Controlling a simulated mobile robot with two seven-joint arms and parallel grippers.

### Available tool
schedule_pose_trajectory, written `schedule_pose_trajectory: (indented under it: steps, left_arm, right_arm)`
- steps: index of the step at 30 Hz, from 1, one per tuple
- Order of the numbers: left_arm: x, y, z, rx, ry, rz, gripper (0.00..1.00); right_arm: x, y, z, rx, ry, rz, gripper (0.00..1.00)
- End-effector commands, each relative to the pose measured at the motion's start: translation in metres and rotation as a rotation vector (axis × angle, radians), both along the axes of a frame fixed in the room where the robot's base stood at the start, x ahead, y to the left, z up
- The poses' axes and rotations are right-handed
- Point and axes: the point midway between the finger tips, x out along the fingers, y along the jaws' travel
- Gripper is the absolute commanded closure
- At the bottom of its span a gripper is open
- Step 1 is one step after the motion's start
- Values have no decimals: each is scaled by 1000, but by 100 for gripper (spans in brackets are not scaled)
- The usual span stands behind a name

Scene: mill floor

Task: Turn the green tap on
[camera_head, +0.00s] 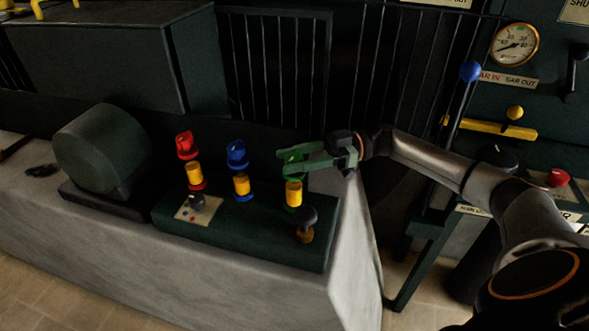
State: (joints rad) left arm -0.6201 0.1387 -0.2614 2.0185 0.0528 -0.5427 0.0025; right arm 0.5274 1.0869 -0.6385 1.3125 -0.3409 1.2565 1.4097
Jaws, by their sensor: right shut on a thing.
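The green tap (293,193) stands at the right end of a row of three taps on a dark green box. It has a yellow body, a green ring at its foot and a green handle on top. My right gripper (287,163) reaches in from the right and is shut on the green handle, with a finger on either side. The fingers partly hide the handle, so its exact angle is hard to tell. My left gripper is not in view.
A blue tap (240,183) and a red tap (194,176) stand to the left. A dark rounded housing (104,150) sits farther left on the pale stone ledge (200,296). A blue-knobbed lever (469,72) rises behind my right arm.

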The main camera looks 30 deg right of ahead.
Motion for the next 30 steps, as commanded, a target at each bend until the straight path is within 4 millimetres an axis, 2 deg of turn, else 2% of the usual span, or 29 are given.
schedule_pose_trajectory:
  steps: [1,6,12,29,30]
  left_arm:
    - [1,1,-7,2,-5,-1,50]
    - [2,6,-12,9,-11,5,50]
    - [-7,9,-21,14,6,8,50]
    - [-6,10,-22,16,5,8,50]
    - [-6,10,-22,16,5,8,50]
  right_arm:
    - [2,0,-3,2,-3,28,100]
    - [1,1,-2,3,-2,119,100]
    - [1,1,-1,2,1,185,100]
    - [0,2,-1,1,2,215,100]
    - [0,2,-1,1,2,216,49]
